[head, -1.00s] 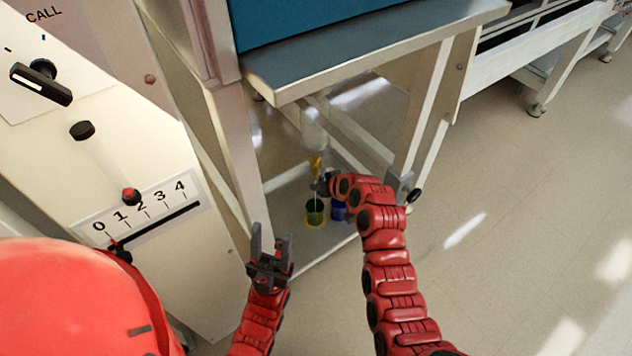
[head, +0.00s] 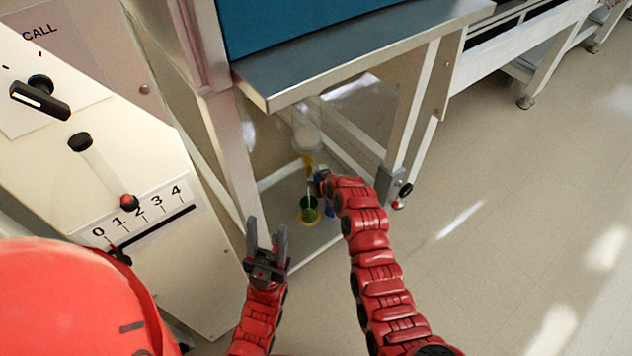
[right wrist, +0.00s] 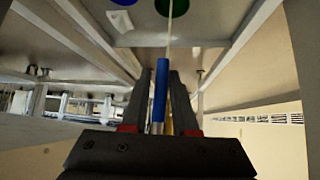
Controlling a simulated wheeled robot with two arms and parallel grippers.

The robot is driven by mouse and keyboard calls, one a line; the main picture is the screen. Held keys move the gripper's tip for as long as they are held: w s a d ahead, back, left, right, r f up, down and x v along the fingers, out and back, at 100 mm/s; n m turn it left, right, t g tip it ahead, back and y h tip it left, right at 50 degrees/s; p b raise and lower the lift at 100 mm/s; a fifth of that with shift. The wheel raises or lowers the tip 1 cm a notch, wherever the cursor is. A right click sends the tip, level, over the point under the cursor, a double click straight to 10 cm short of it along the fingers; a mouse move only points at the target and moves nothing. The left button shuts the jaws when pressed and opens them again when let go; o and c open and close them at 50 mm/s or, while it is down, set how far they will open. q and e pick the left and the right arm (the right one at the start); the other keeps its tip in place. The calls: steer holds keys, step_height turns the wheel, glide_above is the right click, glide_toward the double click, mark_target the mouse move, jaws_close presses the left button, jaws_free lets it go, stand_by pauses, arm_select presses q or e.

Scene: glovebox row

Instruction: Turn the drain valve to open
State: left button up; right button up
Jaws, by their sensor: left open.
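The drain valve, with a yellow body (head: 308,161), hangs under a clear vessel (head: 306,133) beneath the bench. In the right wrist view its blue handle (right wrist: 160,88) stands between my right gripper's fingers (right wrist: 161,80), which look closed on it. In the head view my right gripper (head: 319,181) is beside the valve and small, partly hidden by its arm. A thin pale line, seemingly a stream, runs from the valve to a green container (head: 309,214); it also shows in the right wrist view. My left gripper (head: 266,236) is open and empty, in front of the frame.
A blue container (head: 329,209) is mostly hidden behind my right arm. The steel bench edge (head: 370,62) overhangs the valve; frame legs (head: 410,115) stand on both sides. A white panel with a 0–4 scale (head: 140,215) is at left. The floor at right is clear.

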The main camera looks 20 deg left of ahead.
steer(key=shift+o, duration=1.2)
steer(key=p+v, duration=0.4)
steer(key=v, duration=1.3)
steer(key=shift+s+p, duration=0.25)
steer(key=shift+p, duration=0.1)
